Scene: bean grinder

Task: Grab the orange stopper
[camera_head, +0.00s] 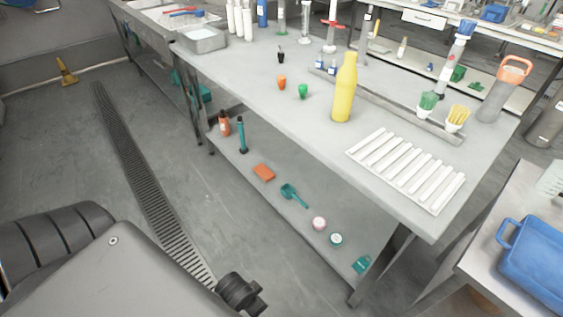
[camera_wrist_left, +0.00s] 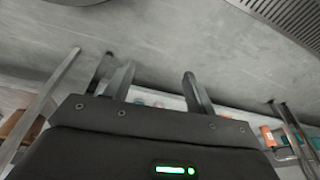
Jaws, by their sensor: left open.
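The orange stopper (camera_head: 281,82) is small and stands on the grey workbench (camera_head: 235,75), near its front edge, in the head view. A similar green stopper (camera_head: 303,91) stands just right of it, apart from it. My left gripper (camera_wrist_left: 159,72) shows in the left wrist view with its two fingers spread and nothing between them. Concrete floor and the underside area of a bench lie beyond the fingers; I cannot make out the orange stopper in that view. My right gripper is not in view.
A yellow bottle (camera_head: 345,88) and a white slotted rack (camera_head: 406,170) stand to the right on the bench. A small black item (camera_head: 281,55) is behind the stopper. The lower shelf (camera_head: 280,215) holds bottles and small items. Bench space left of the stopper is clear.

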